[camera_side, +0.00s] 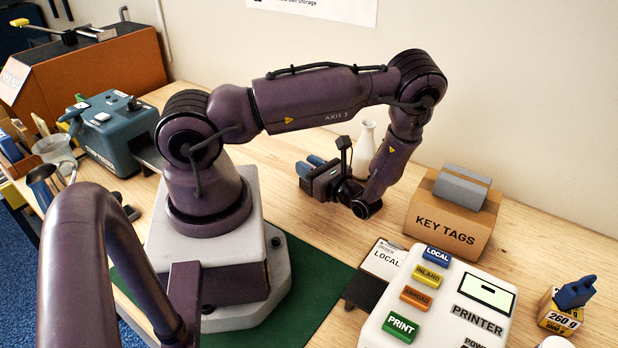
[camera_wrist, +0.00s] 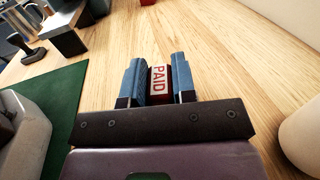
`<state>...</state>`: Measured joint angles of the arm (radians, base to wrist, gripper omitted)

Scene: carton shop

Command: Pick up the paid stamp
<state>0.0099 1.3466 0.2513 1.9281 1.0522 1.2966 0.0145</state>
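The paid stamp (camera_wrist: 159,84) shows in the wrist view as a small red block with a white label reading PAID. My gripper (camera_wrist: 159,76) has two blue fingers, one on each side of the stamp, and the stamp fills the space between them. They look shut on it. My gripper also shows in the side view (camera_side: 311,165), low over the wooden table with its fingers pointing left. The stamp cannot be made out in the side view. The stamp's lower part is hidden by my gripper in the wrist view.
A key tags box (camera_side: 451,228) stands right of my gripper, with a white vase (camera_side: 364,150) behind it. A dark stamp (camera_wrist: 28,50) stands far left in the wrist view. Wood beyond my fingers is mostly clear.

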